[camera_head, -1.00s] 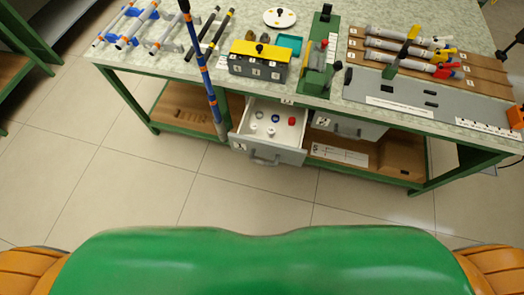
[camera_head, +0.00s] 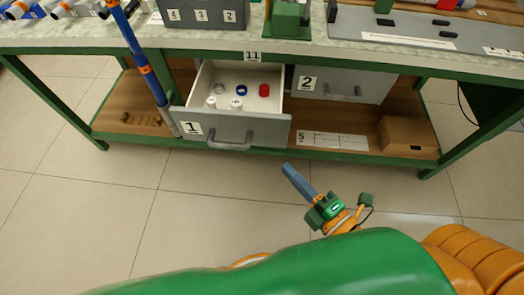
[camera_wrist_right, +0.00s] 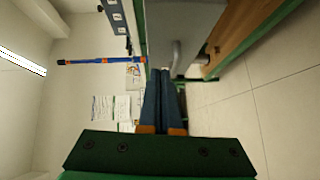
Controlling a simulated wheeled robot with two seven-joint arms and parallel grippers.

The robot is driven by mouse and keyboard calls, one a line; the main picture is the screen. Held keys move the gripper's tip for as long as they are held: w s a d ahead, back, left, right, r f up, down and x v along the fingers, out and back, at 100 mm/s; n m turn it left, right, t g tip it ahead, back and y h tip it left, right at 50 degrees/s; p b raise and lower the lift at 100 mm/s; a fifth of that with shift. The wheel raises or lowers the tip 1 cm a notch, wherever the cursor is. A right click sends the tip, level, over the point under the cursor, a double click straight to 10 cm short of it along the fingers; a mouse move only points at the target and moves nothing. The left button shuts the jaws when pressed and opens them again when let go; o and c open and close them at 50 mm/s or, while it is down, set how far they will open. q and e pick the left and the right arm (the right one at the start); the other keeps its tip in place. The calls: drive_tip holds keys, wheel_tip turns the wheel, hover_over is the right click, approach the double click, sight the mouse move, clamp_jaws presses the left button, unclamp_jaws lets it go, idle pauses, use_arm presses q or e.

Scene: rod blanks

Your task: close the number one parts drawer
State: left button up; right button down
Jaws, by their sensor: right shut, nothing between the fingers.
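The number one drawer (camera_head: 237,127) is pulled out under the workbench, with a grey front, a "1" label and a bar handle. Several small red, blue and white parts lie inside it. In the right wrist view the grey drawer front (camera_wrist_right: 183,20) and its handle (camera_wrist_right: 178,56) are ahead of the fingertips. My right gripper (camera_head: 289,168) is shut and empty, in front of and below the drawer's right end, apart from it in the head view. Its blue-grey fingers (camera_wrist_right: 163,85) lie together in the right wrist view. My left gripper is not in view.
The number two drawer (camera_head: 343,84) is shut, to the right. A blue and orange pole (camera_head: 143,66) leans beside the open drawer's left side. A brown box (camera_head: 408,137) stands on the lower shelf. The floor before the bench is clear.

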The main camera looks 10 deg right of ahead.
drive_tip(key=n, duration=0.1)
drive_tip(key=y+p, duration=0.1)
drive_tip(key=p, duration=0.1)
approach(251, 117)
drive_tip(key=a, duration=0.4)
drive_tip(key=shift+n, duration=0.3)
drive_tip(key=w, duration=0.4)
drive_tip(key=shift+w+d+f, duration=0.1)
drive_tip(key=shift+d+f, duration=0.05)
drive_tip(key=shift+d, duration=0.2)
drive_tip(key=shift+w+d, duration=0.15)
drive_tip(key=shift+w, duration=0.25)
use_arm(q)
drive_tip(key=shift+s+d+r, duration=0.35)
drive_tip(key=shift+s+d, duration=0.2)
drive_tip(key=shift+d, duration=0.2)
